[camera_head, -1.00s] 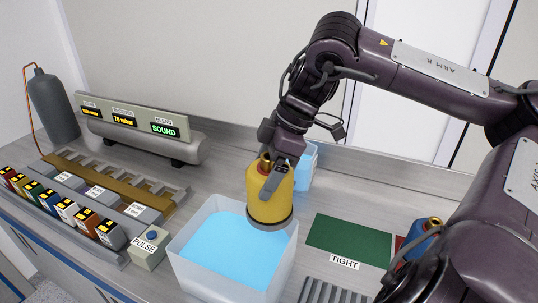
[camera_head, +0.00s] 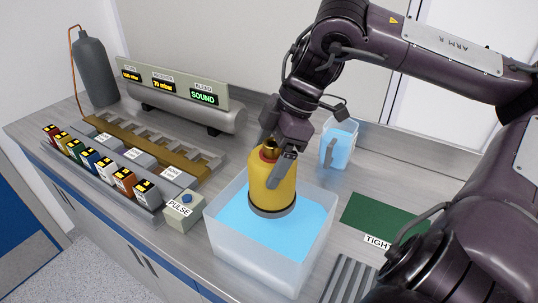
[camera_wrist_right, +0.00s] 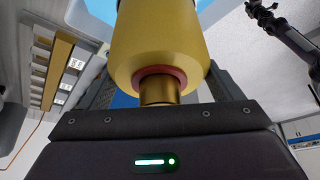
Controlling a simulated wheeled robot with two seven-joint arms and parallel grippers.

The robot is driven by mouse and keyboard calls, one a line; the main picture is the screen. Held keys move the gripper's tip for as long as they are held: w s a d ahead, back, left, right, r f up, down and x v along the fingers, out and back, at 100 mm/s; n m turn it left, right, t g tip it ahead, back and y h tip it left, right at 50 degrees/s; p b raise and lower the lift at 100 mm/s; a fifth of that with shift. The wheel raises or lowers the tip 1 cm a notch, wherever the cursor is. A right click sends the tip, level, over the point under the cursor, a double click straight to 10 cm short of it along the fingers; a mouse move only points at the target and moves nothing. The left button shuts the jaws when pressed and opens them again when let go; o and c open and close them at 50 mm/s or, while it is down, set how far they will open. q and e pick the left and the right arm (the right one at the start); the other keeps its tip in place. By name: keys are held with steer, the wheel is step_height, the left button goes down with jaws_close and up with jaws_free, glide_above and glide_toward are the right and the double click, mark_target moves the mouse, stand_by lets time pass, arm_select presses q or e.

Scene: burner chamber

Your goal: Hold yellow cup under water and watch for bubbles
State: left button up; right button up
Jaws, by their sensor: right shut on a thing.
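The yellow cup (camera_head: 272,184), with a dark band at its lower end and a reddish collar on top, is held upright by my right gripper (camera_head: 277,156). The jaws are shut on its brass neck (camera_wrist_right: 160,90). The cup is over the translucent tub (camera_head: 226,234) of blue water (camera_head: 306,222). Its lower end overlaps the water in the picture; I cannot tell whether it touches the surface. No bubbles show. A dark jointed arm, seemingly my left one, shows in the right wrist view; its gripper (camera_wrist_right: 262,12) is too small to read.
A smaller container of blue water (camera_head: 340,143) stands behind the tub. A green mat (camera_head: 378,217) with a TIGHT label lies to the right, a ribbed grey plate (camera_head: 350,280) in front. A PULSE button box (camera_head: 184,213) stands close to the tub's left, beside several coloured blocks (camera_head: 104,171).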

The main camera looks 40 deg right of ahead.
step_height(320, 180, down, 16)
steer(key=b, duration=1.1)
steer(key=shift+r, duration=0.1)
stand_by(3.1)
step_height(320, 180, up, 18)
steer(key=p, duration=1.9)
steer(key=shift+r, duration=0.25)
